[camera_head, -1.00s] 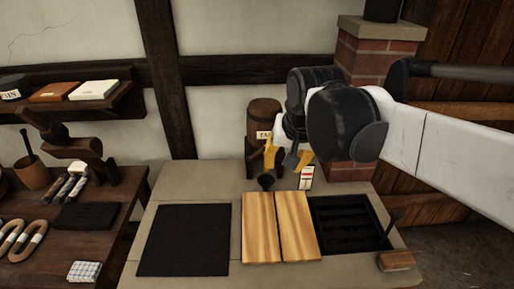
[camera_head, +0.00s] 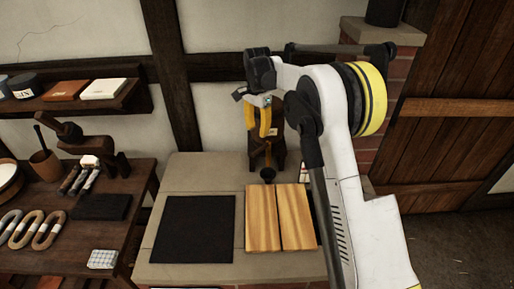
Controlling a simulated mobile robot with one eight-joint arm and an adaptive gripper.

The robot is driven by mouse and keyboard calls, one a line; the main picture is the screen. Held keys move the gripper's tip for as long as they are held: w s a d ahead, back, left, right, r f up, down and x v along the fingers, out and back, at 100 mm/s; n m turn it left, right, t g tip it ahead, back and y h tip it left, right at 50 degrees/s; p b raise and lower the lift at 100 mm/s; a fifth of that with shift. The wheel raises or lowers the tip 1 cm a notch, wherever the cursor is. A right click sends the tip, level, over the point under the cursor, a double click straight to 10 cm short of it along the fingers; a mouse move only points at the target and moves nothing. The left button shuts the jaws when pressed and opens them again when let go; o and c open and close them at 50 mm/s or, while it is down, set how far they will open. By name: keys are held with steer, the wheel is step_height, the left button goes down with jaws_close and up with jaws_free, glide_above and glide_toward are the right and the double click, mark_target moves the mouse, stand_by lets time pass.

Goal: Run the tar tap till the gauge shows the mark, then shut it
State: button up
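The tar barrel (camera_head: 280,143) stands on the stone bench against the wall, mostly hidden behind my gripper and arm. Only a sliver of its pale label shows. My gripper (camera_head: 262,136) is in front of the barrel's upper part, its yellow fingers pointing down. Its fingers overlap in this view, so their gap is unclear. A small brownish piece, perhaps the tap, shows below the fingers, above a small dark cup (camera_head: 268,175). The gauge is nearly all hidden behind my arm; its reading cannot be seen.
Two wooden boards (camera_head: 263,222) and a black mat (camera_head: 193,229) lie on the stone bench (camera_head: 181,170). A side table (camera_head: 126,177) with rope coils and tools stands left. A brick chimney (camera_head: 400,62) rises behind my arm.

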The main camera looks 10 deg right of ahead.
mark_target(257, 150)
step_height(257, 150, down, 10)
steer(key=shift+f+b, duration=0.1)
steer(key=shift+b, duration=0.7)
jaws_close()
